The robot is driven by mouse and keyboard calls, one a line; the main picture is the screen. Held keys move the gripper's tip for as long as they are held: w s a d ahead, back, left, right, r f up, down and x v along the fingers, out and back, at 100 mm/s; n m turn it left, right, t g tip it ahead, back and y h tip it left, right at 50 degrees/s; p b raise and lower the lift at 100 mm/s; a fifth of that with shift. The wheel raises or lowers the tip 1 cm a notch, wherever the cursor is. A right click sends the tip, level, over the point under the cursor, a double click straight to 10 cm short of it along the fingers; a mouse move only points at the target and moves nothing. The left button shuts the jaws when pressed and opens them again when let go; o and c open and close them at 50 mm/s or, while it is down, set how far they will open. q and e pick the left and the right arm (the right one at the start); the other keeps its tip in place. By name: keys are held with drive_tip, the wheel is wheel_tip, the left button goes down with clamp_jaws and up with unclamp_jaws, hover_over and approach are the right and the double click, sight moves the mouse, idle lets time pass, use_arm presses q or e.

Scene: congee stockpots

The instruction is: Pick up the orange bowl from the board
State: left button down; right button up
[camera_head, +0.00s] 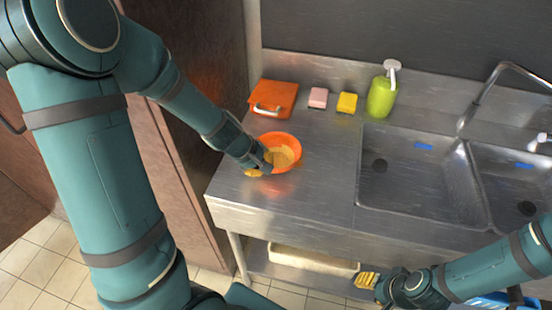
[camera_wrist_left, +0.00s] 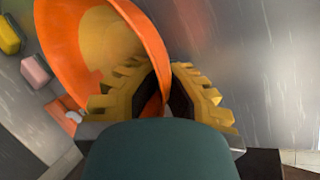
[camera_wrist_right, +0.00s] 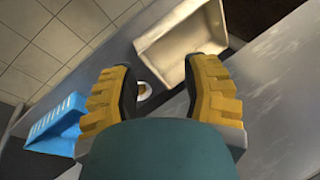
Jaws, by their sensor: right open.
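The orange bowl (camera_head: 296,143) is at the left of the metal counter, with tan contents inside. My left gripper (camera_head: 260,167) is at its near-left rim. In the left wrist view, the bowl (camera_wrist_left: 62,40) looks tilted and its wall passes between the yellow fingers of my left gripper (camera_wrist_left: 165,82), which are closed on it. I cannot tell whether the bowl touches the counter. My right gripper (camera_head: 366,281) is open and empty, low in front of the counter.
A pink sponge (camera_head: 318,97), a yellow sponge (camera_head: 347,103) and a green soap bottle (camera_head: 381,98) stand along the back. A double sink (camera_head: 410,190) is at right. A beige tray (camera_head: 310,261) is on the lower shelf. A blue container (camera_wrist_right: 58,125) shows in the right wrist view.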

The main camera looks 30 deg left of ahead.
idle(0.4)
use_arm(q)
wheel_tip(320, 180, up, 10)
drive_tip(key=p, duration=0.7)
drive_tip(key=shift+p, duration=0.35)
use_arm(e)
wheel_tip(320, 180, up, 8)
drive_tip(key=w, duration=0.2)
drive_tip(key=shift+w+d+t, duration=0.15)
drive_tip(key=shift+d+t, duration=0.1)
drive_tip(key=shift+t, duration=0.15)
